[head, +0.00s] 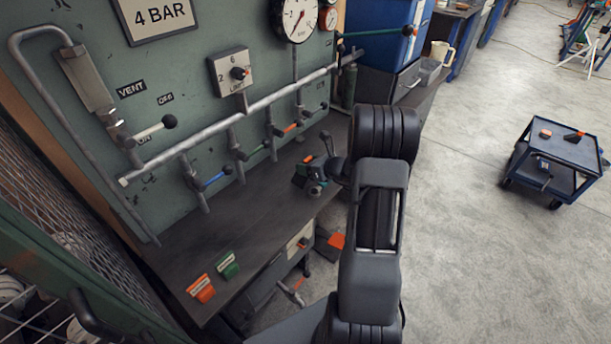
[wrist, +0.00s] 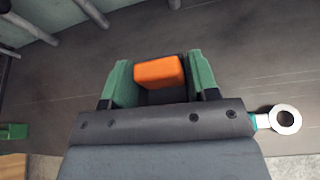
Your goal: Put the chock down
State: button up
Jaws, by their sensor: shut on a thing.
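An orange block, which I take to be the chock (wrist: 158,71), sits between the green fingers of my gripper (wrist: 157,84) in the wrist view. My gripper is shut on it. In the head view my gripper (head: 312,178) is over the right part of the dark bench top (head: 230,215), near its front edge. The chock is not clear there. I cannot tell whether the chock touches the bench.
An orange block (head: 201,288) and a green block (head: 228,265) lie at the bench's near left end. Pipes and levers, including a blue-handled one (head: 215,179), line the panel behind. A ring-ended part (wrist: 285,120) shows beside my gripper. The bench middle is clear.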

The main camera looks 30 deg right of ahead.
jog(key=shift+a+f, duration=0.2)
jog(key=f, duration=0.1)
jog(key=f+b, duration=0.1)
jog(key=f, duration=0.1)
jog(key=shift+w+a+f, duration=0.1)
jog(key=shift+a+f, duration=0.1)
jog(key=shift+f, duration=0.1)
jog(key=o, duration=1.2)
